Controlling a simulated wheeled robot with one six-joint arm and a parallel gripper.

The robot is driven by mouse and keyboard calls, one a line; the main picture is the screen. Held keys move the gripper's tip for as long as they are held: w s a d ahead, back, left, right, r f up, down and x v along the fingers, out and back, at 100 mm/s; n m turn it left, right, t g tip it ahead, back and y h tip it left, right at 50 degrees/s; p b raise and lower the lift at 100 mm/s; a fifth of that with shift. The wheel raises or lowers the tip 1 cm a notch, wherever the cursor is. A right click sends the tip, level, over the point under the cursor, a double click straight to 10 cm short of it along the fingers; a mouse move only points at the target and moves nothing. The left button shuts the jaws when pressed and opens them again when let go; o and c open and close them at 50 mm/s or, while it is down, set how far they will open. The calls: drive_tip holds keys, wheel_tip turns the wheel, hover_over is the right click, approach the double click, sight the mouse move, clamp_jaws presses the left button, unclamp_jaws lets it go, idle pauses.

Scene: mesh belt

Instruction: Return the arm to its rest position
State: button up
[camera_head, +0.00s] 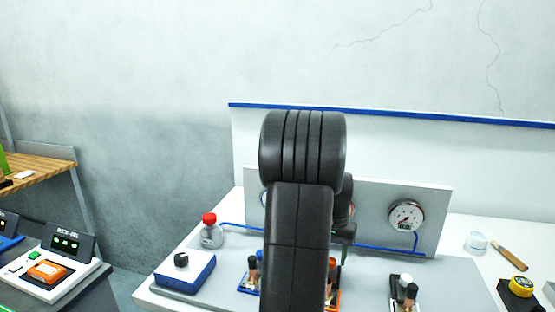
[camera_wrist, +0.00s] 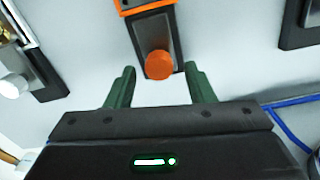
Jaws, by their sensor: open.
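My arm (camera_head: 302,215) rises in the middle of the head view, black and bent. It covers the centre of the workbench. My gripper (camera_wrist: 160,68) shows in the wrist view with its two green fingers spread apart and nothing between them that I can see held. An orange round knob (camera_wrist: 159,65) on a dark plate lies in line with the gap between the fingers. I cannot tell how far below them it is. In the head view the gripper is mostly hidden behind the arm.
A panel with a pressure gauge (camera_head: 406,216) stands behind the arm.

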drive_tip(key=shift+s+f, duration=0.2)
drive_tip(key=shift+f, duration=0.3)
drive_tip(key=shift+s+a+r+b, duration=0.15)
drive_tip(key=shift+s+a+b, duration=0.15)
drive_tip(key=shift+s, duration=0.35)
